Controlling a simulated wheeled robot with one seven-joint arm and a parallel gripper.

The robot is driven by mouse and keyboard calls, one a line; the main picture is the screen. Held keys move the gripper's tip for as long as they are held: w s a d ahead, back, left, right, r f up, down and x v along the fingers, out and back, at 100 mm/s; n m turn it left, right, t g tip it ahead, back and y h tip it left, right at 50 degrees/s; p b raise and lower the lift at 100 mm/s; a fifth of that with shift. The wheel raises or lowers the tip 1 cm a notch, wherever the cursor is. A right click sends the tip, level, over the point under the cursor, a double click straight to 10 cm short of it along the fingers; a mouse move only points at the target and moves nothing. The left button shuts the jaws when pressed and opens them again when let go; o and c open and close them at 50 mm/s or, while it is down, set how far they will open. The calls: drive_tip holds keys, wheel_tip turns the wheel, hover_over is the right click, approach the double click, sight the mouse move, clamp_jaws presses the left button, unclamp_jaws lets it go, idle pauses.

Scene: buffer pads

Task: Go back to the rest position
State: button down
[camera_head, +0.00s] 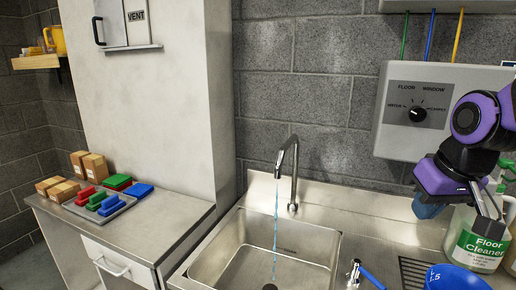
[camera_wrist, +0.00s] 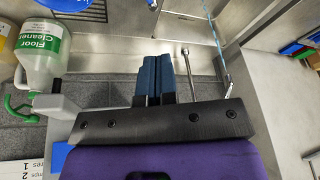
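My gripper (camera_head: 428,210) is at the right of the head view, raised above the steel counter, beside and in front of the floor cleaner bottle. It hangs from my purple arm. In the wrist view my gripper (camera_wrist: 155,78) shows two blue fingers side by side, pressed together, with nothing visible between them. The rest position itself is not marked by anything in view.
A steel sink (camera_head: 265,255) with a running tap (camera_head: 290,170) lies left. A grey control box (camera_head: 440,95) hangs behind. Colored pads lie on a tray (camera_head: 98,208) far left.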

drive_tip(key=s+d+r+t, duration=0.1)
drive_tip(key=s+r, duration=0.4)
drive_tip(key=s, duration=0.4)
drive_tip(key=shift+s+r+m+h, duration=0.15)
drive_tip(key=shift+r+m+h, duration=0.15)
drive_tip(key=shift+r+h, duration=0.1)
drive_tip(key=c, duration=1.8)
unclamp_jaws()
drive_tip(key=shift+c, duration=0.2)
